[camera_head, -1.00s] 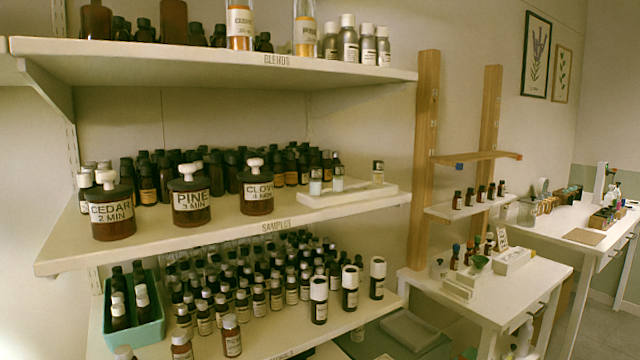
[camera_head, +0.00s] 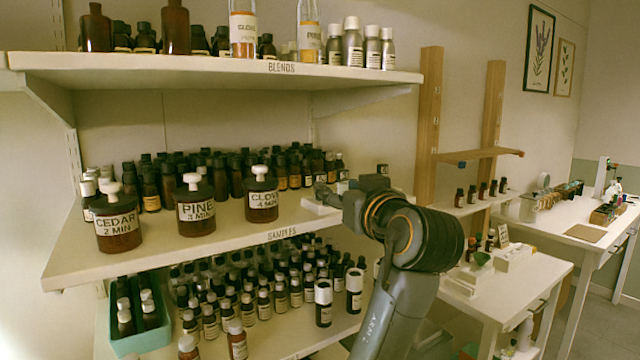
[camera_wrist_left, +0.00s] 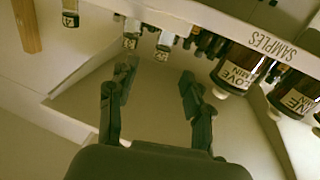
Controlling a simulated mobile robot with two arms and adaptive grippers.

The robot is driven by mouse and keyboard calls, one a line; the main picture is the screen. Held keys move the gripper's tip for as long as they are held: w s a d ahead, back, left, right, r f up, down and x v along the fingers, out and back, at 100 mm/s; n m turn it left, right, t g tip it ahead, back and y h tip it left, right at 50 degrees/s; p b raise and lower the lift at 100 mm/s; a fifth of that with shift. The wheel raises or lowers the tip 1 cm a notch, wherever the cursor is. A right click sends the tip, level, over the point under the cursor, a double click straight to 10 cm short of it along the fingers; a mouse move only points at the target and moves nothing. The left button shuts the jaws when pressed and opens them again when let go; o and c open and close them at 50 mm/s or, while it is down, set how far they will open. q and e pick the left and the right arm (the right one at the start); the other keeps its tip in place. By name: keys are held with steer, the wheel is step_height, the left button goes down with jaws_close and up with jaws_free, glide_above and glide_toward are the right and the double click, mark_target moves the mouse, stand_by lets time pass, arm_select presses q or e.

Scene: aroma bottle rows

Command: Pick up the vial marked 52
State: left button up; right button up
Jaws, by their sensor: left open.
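Small clear vials with pale labels stand on a white tray (camera_head: 318,207) at the right end of the middle shelf. The left wrist view, upside down, shows two of them close together, one vial (camera_wrist_left: 129,41) and another vial (camera_wrist_left: 163,45), plus a third vial (camera_wrist_left: 70,18) farther left. Their label numbers are too small to read surely, so I cannot tell which is 52. My left gripper (camera_wrist_left: 157,78) is open and empty, its fingers pointing toward the pair, apart from them. In the head view the left gripper (camera_head: 326,194) partly hides the tray and vials. My right gripper is not in view.
Jars marked CEDAR (camera_head: 116,220), PINE (camera_head: 195,205) and CLOVE (camera_head: 261,196) stand along the shelf's front. Dark bottles crowd behind the tray. The BLENDS shelf (camera_head: 200,66) hangs above; another bottle-filled shelf lies below.

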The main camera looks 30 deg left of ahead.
mark_target(322, 180)
arm_select(q)
steer(key=x, duration=0.3)
steer(key=shift+p, duration=0.3)
steer(key=shift+w+a+r, duration=0.1)
steer(key=shift+a+r, duration=0.05)
steer(key=shift+a, duration=0.05)
steer(key=p+x, duration=0.2)
steer(key=x, duration=0.1)
steer(key=shift+w+a, duration=0.1)
steer(key=shift+a, duration=0.3)
steer(key=shift+w+a, duration=0.25)
steer(key=shift+a, duration=0.15)
steer(key=shift+d, duration=0.15)
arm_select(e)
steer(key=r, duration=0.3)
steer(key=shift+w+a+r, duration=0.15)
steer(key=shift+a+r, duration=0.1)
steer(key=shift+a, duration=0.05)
arm_select(q)
jaws_close()
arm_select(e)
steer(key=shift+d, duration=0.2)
